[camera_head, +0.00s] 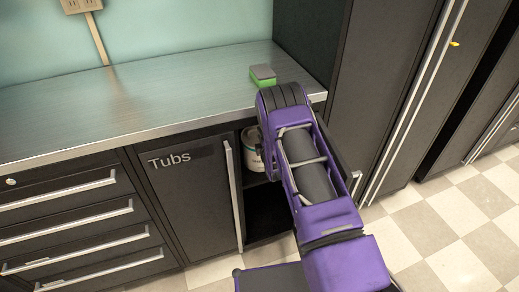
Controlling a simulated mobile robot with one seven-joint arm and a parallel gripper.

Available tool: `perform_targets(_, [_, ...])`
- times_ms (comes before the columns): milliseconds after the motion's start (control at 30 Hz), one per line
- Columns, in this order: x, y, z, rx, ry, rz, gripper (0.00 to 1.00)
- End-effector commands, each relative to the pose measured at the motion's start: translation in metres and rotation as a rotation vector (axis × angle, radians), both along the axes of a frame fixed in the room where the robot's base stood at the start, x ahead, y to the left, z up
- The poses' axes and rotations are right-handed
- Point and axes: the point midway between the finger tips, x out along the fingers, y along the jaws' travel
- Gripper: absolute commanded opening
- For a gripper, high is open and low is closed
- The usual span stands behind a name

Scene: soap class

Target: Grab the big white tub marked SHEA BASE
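A white tub (251,147) stands on a shelf inside the open part of the cabinet under the counter. Only its left part shows; my arm covers the rest, and I cannot read any marking on it. My purple arm reaches across the opening in front of it. My gripper is hidden behind the arm, so I cannot see its fingers or how near they are to the tub.
The cabinet door (185,190) labelled "Tubs" is left of the opening. Drawers (75,210) are further left. A green and grey block (263,76) sits on the steel counter (150,90). Tall dark cabinets (385,90) stand right; checkered floor (450,225) is clear there.

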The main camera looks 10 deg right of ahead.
Motion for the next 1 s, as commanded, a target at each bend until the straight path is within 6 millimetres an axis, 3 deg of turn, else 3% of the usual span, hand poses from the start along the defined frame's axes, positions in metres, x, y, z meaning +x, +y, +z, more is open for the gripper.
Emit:
perform_targets(300, [0.040,0.000,-0.006,0.000,-0.002,-0.001,0.30])
perform_targets(633, [0.046,0.001,-0.007,0.000,0.000,-0.001,0.30])
perform_targets(667, [0.046,0.001,-0.007,0.000,0.000,-0.001,0.28])
perform_targets(800, [0.046,0.001,-0.007,0.000,-0.001,-0.001,0.03])
perform_targets(1000, [0.046,0.001,-0.006,0.000,-0.001,-0.001,0.00])
